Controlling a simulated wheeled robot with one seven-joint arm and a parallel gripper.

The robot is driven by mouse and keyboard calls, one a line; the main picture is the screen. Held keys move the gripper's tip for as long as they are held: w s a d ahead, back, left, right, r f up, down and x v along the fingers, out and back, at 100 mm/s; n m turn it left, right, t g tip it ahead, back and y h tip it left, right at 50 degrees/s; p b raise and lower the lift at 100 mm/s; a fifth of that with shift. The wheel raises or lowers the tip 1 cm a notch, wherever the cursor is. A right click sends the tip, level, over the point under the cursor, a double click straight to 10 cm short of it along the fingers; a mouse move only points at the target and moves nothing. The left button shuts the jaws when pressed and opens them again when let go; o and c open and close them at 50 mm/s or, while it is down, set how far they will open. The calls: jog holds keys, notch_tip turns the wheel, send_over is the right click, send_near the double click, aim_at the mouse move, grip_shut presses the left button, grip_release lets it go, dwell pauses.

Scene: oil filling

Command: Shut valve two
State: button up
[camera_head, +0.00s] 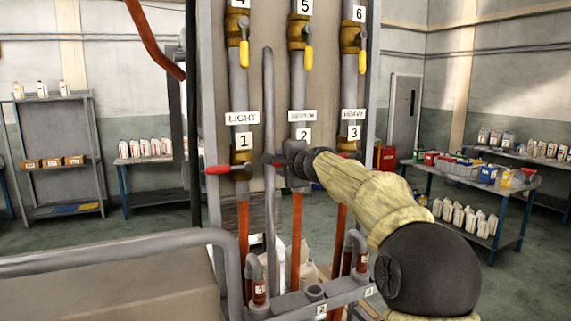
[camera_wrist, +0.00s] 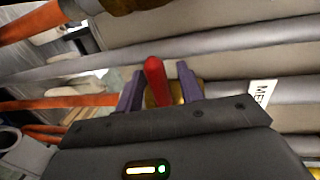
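Valve two sits on the middle pipe under the label 2 (camera_head: 303,134) in the head view, mostly hidden behind my gripper (camera_head: 285,161). In the wrist view its red handle (camera_wrist: 155,80) stands between the two purple fingers of my gripper (camera_wrist: 160,88), with a visible gap on each side. The fingers are open around the handle and not closed on it. The brass valve body (camera_wrist: 176,92) shows behind the handle. The handle appears to lie across the pipe rather than along it, though it is foreshortened.
Valve one with its red handle (camera_head: 227,169) is just left, its handle across the pipe. Valve three is close on the right, partly hidden by my arm. Yellow-handled valves (camera_head: 308,57) are above. A grey railing (camera_head: 120,250) crosses the lower left. Tables and shelves with bottles stand behind.

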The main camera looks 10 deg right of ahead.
jog(key=shift+s, duration=0.15)
jog(key=shift+s+d+b, duration=0.1)
jog(key=shift+s+b, duration=0.15)
jog(key=shift+b, duration=0.05)
jog(key=b+v, duration=0.7)
jog(key=v, duration=0.9)
jog(key=shift+s+r, duration=0.25)
jog(key=shift+s, duration=0.05)
jog(key=shift+d+f, duration=0.1)
